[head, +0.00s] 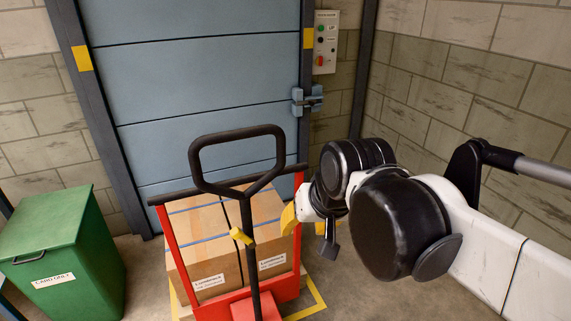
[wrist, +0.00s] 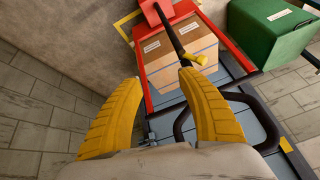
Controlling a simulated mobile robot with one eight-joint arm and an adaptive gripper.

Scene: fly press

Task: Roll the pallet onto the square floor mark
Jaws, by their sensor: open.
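The load of cardboard boxes (head: 205,255) stands behind the red frame (head: 172,255) of a hand truck; it also shows in the wrist view (wrist: 178,58). The pallet under it is mostly hidden. The truck has a black loop handle (head: 193,160) on a dark shaft with a yellow lever (head: 241,237). Part of the yellow floor mark (head: 321,301) shows at the load's lower right, and a corner shows in the wrist view (wrist: 122,24). My gripper (head: 309,230) is open, its yellow fingers apart and empty, right of the handle. In the wrist view the loop (wrist: 240,98) lies beyond the right finger.
A blue sectional door (head: 200,80) stands behind the load, with a latch (head: 307,100) and a button panel (head: 325,42) at its right. A green lidded bin (head: 70,260) stands at the left. Block walls close in the right side. Some bare floor shows at lower right.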

